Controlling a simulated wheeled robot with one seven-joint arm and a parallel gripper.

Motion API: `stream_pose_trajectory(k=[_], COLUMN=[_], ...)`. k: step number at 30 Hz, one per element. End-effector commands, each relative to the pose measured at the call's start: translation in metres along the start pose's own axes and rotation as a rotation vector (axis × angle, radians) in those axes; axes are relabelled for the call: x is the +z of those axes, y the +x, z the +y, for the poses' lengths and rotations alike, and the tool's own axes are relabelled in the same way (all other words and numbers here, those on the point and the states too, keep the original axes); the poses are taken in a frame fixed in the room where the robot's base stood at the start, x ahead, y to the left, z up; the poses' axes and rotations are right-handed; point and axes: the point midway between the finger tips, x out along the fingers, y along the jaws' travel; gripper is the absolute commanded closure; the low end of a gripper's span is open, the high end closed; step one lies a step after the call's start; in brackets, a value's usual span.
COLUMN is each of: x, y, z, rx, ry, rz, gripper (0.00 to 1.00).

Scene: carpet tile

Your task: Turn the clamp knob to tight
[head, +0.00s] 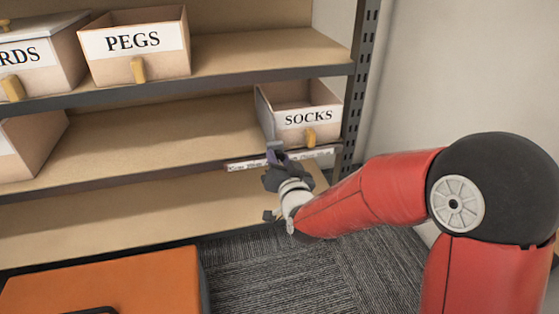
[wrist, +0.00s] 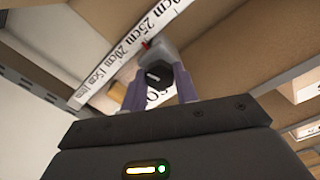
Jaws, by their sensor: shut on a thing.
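The clamp knob (wrist: 157,73) is dark, with a short white mark on its face. It shows in the wrist view between the two purple fingers of my gripper (wrist: 160,86), which is shut on it. A grey clamp body (wrist: 163,52) with a small red part is behind the knob, at the white ruler strip (wrist: 121,54). In the head view my gripper (head: 275,157) is at the edge of the middle shelf, below the SOCKS bin, and hides the knob. I cannot tell from the mark how tight the knob is.
The SOCKS bin (head: 309,119) stands on the middle shelf just above my gripper. The PEGS bin (head: 134,44) is on the upper shelf. A perforated metal post (head: 361,75) stands at the right. An orange-topped thing (head: 105,280) is at lower left. The lower shelf is bare.

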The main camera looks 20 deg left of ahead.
Motion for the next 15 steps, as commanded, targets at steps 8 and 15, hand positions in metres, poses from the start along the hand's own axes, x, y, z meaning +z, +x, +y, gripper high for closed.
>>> stream_pose_trajectory(k=[8,15], x=[0.0004,0.0006], y=[-0.0003,-0.0003], z=[0.0004,0.0002], rx=[0.001,0.001], ry=[0.104,0.129], rz=[-0.001,-0.001], gripper=[0.93,0.93])
